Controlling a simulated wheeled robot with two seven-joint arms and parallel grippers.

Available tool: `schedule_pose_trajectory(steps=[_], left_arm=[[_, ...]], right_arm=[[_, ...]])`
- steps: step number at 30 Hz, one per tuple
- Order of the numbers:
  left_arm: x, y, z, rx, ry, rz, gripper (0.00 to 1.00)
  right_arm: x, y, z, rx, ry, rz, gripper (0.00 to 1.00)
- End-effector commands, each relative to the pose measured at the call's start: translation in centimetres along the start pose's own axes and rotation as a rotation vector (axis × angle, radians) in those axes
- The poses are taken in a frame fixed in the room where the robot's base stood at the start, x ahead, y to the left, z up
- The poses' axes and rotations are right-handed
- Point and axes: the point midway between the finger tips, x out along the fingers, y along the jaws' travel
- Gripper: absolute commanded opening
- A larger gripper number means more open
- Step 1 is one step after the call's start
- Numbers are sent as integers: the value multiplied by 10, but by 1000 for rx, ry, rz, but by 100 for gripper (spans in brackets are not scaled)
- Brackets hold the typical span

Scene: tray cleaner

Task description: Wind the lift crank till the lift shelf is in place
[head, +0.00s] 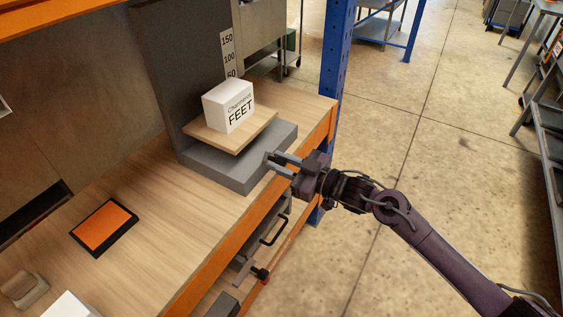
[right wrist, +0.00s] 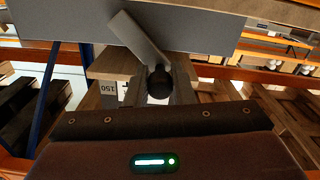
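The lift shelf (head: 262,123) is a small wooden board with a white box (head: 229,105) marked FEET on it. It sits a little above a grey base block (head: 236,168), in front of a grey column (head: 185,65). A scale (head: 229,55) on the column reads 150, 100 and 50; the shelf is below the 50 mark. My right gripper (head: 278,165) is at the base's right end. In the right wrist view the lift crank (right wrist: 138,38) is a grey arm with a dark knob (right wrist: 160,84), and the fingers close on the knob from both sides. My left gripper is not in view.
An orange pad with a black border (head: 104,228) lies on the wooden bench (head: 165,215). A blue post (head: 336,90) stands behind the bench's right end.

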Motion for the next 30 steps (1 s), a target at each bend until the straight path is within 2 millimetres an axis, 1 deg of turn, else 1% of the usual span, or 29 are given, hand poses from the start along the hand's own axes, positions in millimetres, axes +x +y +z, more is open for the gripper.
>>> schedule_pose_trajectory(steps=[1, 2, 14, 20, 30], left_arm=[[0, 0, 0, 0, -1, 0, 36], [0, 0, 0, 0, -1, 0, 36], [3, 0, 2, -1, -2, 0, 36], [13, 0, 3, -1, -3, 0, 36], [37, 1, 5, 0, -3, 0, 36]], right_arm=[[0, 0, 0, 0, 0, 0, 4], [0, 0, 0, 0, 0, 0, 0], [0, -2, 2, -28, 0, 0, 0], [0, -7, 7, -127, 0, 1, 0], [0, -16, 20, -382, 0, 0, 0]])
